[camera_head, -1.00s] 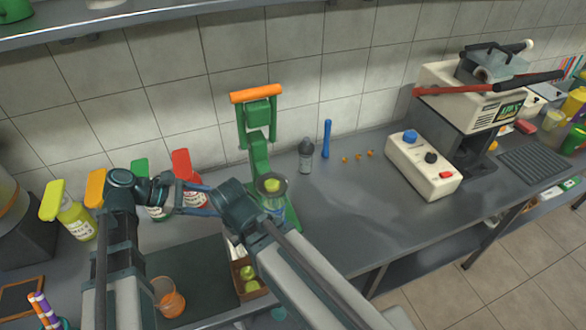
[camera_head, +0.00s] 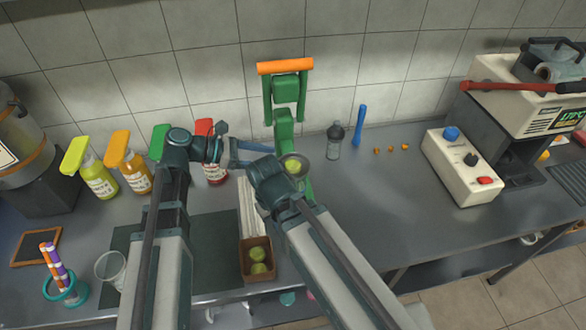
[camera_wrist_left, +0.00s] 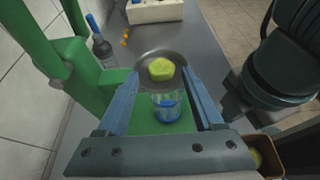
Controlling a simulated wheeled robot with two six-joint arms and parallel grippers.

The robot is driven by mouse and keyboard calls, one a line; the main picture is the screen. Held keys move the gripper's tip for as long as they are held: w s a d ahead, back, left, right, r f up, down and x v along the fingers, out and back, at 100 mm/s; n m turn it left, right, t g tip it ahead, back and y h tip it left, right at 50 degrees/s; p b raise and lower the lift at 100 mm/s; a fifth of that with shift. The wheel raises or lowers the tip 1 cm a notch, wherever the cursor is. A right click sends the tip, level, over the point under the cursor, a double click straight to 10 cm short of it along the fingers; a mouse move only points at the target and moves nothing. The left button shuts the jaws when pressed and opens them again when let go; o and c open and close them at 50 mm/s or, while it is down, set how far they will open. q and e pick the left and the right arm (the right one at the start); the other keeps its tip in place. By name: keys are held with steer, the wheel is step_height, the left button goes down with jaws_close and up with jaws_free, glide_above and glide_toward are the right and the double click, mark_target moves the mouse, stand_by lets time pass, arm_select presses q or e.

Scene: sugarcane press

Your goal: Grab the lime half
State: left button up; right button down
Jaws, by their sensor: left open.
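The lime half (camera_wrist_left: 160,70) is yellow-green and sits in the dark round bowl (camera_wrist_left: 144,60) of the green hand press (camera_wrist_left: 88,72). The press also stands by the wall in the head view (camera_head: 284,122). My left gripper (camera_wrist_left: 164,84) is open, with its blue fingers reaching to either side of the bowl and nothing gripped. It also shows in the head view (camera_head: 262,152), left of the bowl (camera_head: 296,162). A clear glass with a blue base (camera_wrist_left: 168,108) stands under the bowl. My right arm reaches in close by in the head view, but its fingertips are hidden.
A brown box (camera_head: 247,270) with green limes stands in front of the press. A grey bottle (camera_head: 334,141) and a blue stick (camera_head: 358,126) stand to its right. Squeeze bottles (camera_head: 100,178) stand left.

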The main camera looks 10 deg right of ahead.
mark_target(289, 162)
arm_select(q)
steer(key=shift+d+f, duration=0.2)
steer(key=shift+d, duration=0.3)
arm_select(e)
steer(key=shift+f, duration=0.2)
arm_select(q)
steer(key=b+x, duration=0.1)
steer(key=x, duration=0.1)
steer(key=b+x, duration=0.1)
steer(key=x, duration=0.2)
steer(key=shift+a+f+b, duration=0.15)
steer(key=shift+f+b, duration=0.15)
steer(key=shift+b, duration=0.05)
arm_select(e)
step_height(289, 162, down, 3)
steer(key=shift+r, duration=0.2)
arm_select(q)
jaws_close()
steer(key=shift+r, duration=0.1)
arm_select(e)
steer(key=shift+r, duration=0.1)
